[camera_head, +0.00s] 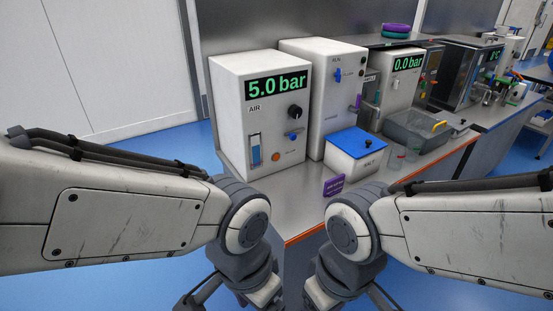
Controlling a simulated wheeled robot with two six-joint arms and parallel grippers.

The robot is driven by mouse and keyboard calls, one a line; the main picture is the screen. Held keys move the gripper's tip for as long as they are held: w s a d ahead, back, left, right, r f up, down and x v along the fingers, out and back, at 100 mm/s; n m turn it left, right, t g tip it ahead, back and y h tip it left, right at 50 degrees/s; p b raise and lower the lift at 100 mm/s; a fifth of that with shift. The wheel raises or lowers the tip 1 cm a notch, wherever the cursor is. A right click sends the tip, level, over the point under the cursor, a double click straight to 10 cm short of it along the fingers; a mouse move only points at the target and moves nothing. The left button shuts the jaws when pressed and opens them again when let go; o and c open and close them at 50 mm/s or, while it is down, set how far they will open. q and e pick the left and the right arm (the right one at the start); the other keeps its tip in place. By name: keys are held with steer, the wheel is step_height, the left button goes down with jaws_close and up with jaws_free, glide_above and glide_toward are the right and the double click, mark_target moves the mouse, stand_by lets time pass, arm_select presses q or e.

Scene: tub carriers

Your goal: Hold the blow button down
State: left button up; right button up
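The white AIR box (229,90) stands at the near left end of the bench, its green display reading 5.0 bar. An orange round button (275,157) sits low on its front, with a small label beside it that I cannot read; I take it for the blow button. Nothing touches it. Above it are a blue knob (293,135) and a black knob (295,111). A clear tube gauge with blue in it (256,156) is to its left. My two arms reach in from the sides and bend downward in front of the bench. Both grippers' fingertips are out of view.
A second white box (322,60) and a grey basin (408,130) are farther along. The bench top before the AIR box is clear.

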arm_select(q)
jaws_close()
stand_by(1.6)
